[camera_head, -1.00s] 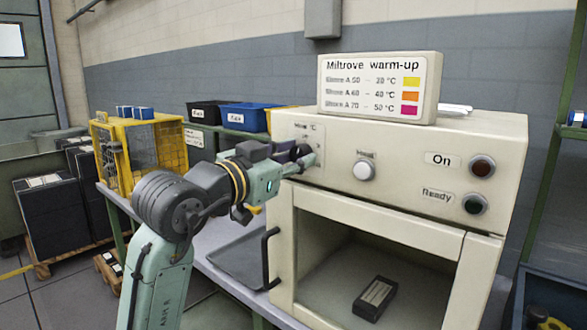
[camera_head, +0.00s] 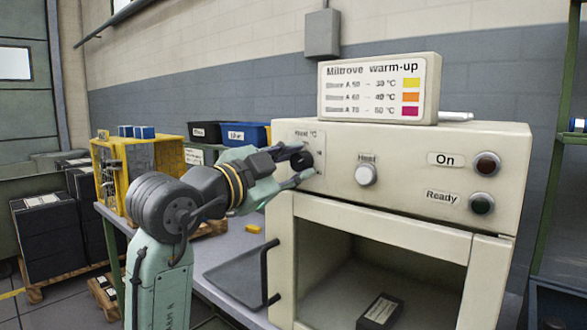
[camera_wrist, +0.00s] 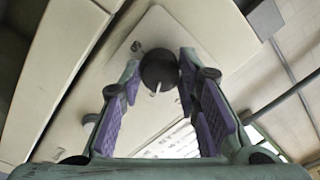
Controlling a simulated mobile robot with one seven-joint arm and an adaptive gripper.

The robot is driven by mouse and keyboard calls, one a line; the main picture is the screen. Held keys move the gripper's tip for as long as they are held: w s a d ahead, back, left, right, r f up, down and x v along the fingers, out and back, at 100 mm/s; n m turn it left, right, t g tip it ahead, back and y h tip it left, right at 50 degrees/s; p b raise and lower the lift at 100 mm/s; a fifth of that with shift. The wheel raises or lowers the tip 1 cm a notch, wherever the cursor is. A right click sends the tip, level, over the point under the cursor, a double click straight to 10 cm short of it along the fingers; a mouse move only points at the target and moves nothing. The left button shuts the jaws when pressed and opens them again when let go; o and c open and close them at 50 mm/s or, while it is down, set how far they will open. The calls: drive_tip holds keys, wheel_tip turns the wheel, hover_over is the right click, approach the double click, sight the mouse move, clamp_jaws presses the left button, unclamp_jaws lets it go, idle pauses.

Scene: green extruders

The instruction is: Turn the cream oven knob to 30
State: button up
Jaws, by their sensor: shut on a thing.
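The cream oven (camera_head: 400,222) stands on a bench with its front opening showing. Its dark round temperature knob (camera_head: 304,158) is at the upper left of the front panel, partly covered by my gripper (camera_head: 304,167). In the wrist view the knob (camera_wrist: 158,72) has a pale pointer mark near its lower edge. My gripper (camera_wrist: 160,70) has one purple-padded finger on each side of the knob and is shut on it. The scale numbers around the knob are too small to read, so its setting cannot be told.
A temperature chart (camera_head: 378,88) stands on the oven. A dark block (camera_head: 380,311) lies inside. A black handle (camera_head: 268,270) juts out at the lower left.

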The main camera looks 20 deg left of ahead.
idle(0.4)
drive_tip(key=o, duration=1.2)
drive_tip(key=shift+c, duration=0.2)
drive_tip(key=v, duration=1.2)
